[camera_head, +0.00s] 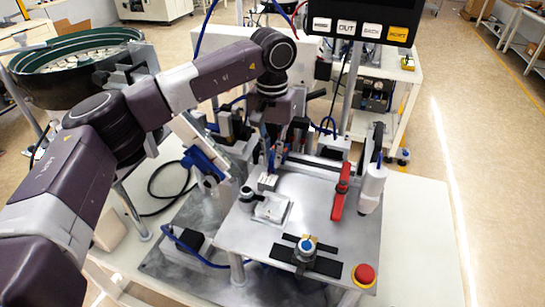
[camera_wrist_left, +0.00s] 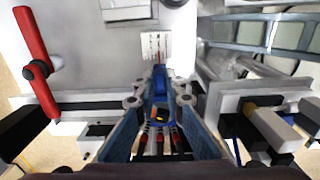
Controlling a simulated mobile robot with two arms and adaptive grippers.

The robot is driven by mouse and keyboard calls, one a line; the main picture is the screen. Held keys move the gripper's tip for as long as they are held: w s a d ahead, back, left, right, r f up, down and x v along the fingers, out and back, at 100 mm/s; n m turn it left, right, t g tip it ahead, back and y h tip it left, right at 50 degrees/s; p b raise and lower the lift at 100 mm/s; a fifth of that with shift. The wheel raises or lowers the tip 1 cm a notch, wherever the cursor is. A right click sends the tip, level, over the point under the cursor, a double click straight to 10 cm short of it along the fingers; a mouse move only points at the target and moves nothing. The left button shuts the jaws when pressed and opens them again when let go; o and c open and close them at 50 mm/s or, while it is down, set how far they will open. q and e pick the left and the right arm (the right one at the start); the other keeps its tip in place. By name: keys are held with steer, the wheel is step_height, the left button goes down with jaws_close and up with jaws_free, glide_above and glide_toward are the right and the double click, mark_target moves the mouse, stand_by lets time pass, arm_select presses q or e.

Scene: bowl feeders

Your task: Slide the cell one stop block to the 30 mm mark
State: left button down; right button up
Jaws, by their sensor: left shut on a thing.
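My left gripper (camera_head: 270,160) reaches down at the back edge of the metal plate (camera_head: 310,205). In the left wrist view its fingers (camera_wrist_left: 160,78) are close together, with a narrow blue part (camera_wrist_left: 160,88) between them. That part may be the stop block; most of it is hidden by the fingers. A small white label with dark and red marks (camera_wrist_left: 155,46) lies just beyond the fingertips. In the head view this pale labelled piece (camera_head: 268,182) is just below the gripper. I cannot read the 30 mm mark. My right gripper is not in view.
A red bar (camera_head: 341,190) lies across the plate to the right, near a white cylinder (camera_head: 372,188). A blue-topped knob (camera_head: 307,245) and a red button (camera_head: 364,275) are at the front. A bowl feeder (camera_head: 75,62) stands at the left. The plate's middle is clear.

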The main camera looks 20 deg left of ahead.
arm_select(q)
steer(key=c, duration=2)
jaws_free()
steer(key=shift+r, duration=0.1)
step_height(320, 180, up, 12)
steer(key=shift+f, duration=0.1)
